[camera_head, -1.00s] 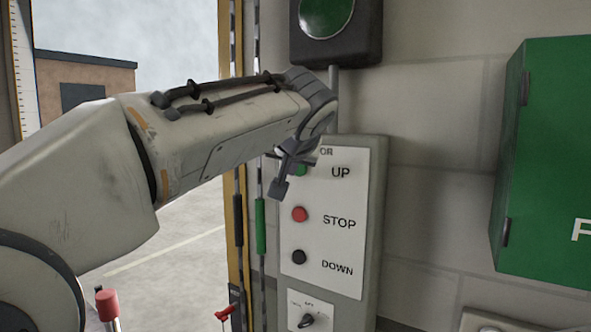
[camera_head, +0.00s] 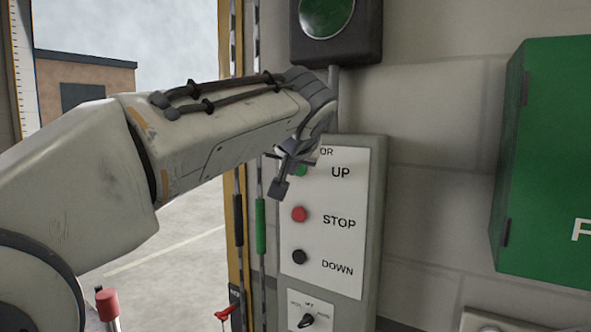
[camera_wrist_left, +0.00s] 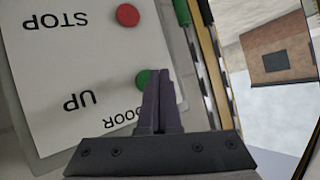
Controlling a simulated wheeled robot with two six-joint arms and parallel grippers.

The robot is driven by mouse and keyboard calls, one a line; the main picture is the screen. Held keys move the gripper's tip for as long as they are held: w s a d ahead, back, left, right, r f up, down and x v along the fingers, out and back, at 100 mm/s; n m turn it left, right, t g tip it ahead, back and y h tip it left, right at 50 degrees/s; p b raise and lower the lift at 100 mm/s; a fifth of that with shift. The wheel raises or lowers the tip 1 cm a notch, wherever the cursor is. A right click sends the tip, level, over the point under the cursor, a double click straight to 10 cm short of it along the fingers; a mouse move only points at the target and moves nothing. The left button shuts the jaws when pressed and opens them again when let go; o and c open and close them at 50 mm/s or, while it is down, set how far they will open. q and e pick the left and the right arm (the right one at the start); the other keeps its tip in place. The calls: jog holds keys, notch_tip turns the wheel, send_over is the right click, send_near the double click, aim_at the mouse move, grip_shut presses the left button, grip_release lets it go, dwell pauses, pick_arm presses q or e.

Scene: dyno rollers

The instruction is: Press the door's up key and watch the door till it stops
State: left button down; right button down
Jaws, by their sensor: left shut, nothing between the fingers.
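The door's key panel (camera_head: 338,193) is a grey box with a white face on the wall. In the left wrist view, the shut fingers (camera_wrist_left: 158,80) overlap the right side of the green UP key (camera_wrist_left: 143,78). I cannot tell whether they touch it. The red STOP key (camera_head: 299,214) and black DOWN key (camera_head: 299,256) sit below. Outdoor ground and a building show through the door opening (camera_head: 165,150); no door leaf is visible in it. My right gripper is not in view.
A green cabinet (camera_head: 545,160) hangs at the right. A dark box with a round green lamp (camera_head: 326,15) is above the panel. A rotary switch (camera_head: 306,320) sits below the keys. A yellow frame and a green-gripped cord (camera_head: 260,226) run left of the panel.

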pick_arm(q)
jog(key=shift+w+d, duration=0.1)
jog(key=shift+w+d, duration=0.2)
jog(key=shift+w+d+p, duration=0.2)
jog(key=shift+w+p, duration=0.1)
dwell(0.9)
jog(key=shift+s+a, duration=0.1)
dwell(0.3)
jog(key=shift+s+a+b, duration=0.35)
jog(key=shift+s+b, duration=0.2)
jog(key=shift+b, duration=0.05)
